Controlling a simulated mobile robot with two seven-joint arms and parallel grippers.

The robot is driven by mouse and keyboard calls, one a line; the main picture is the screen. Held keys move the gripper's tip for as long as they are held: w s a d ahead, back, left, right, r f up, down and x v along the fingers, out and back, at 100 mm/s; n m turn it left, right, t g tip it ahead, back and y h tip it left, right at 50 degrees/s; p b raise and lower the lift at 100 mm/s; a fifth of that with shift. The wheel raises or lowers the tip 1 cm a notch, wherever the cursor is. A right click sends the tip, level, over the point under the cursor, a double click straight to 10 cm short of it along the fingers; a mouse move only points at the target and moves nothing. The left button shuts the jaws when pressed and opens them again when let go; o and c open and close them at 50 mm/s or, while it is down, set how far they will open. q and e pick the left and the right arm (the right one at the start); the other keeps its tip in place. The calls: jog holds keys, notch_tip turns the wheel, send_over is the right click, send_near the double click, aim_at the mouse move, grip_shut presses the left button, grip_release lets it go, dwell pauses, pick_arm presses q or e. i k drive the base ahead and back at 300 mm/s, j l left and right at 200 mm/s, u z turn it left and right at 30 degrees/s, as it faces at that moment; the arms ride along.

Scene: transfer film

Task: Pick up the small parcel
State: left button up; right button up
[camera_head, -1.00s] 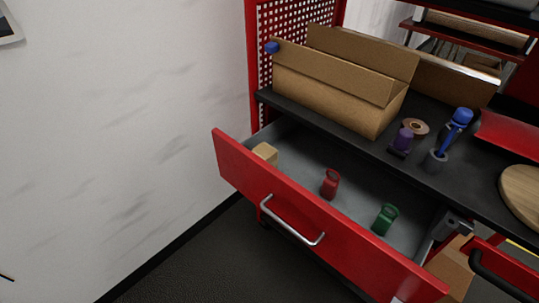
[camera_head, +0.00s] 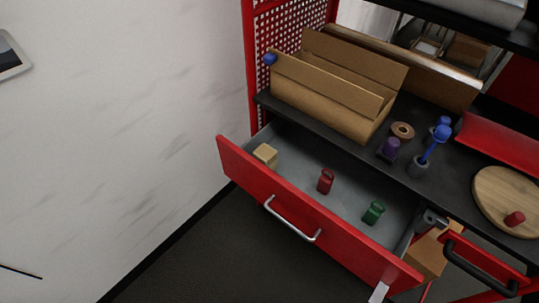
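A small tan parcel (camera_head: 265,154) sits inside the open red drawer (camera_head: 310,215), at its left end near the front panel. Its top and sides show, and nothing is on it. Neither of my grippers can be made out in the head view. A pale strip (camera_head: 379,292) at the bottom edge, by the drawer's right front corner, is too cut off to identify.
The drawer also holds a red object (camera_head: 325,181) and a green object (camera_head: 373,213). Above it, the black worktop (camera_head: 300,112) bears an open cardboard box (camera_head: 325,103), a tape roll (camera_head: 402,131), a purple item (camera_head: 389,149) and a round wooden board (camera_head: 500,190). A white wall stands left.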

aim_at(265, 154)
jog(key=i+j+z, duration=0.1)
jog(key=j+z, duration=1.15)
jog(key=j, duration=0.15)
jog(key=k, duration=0.05)
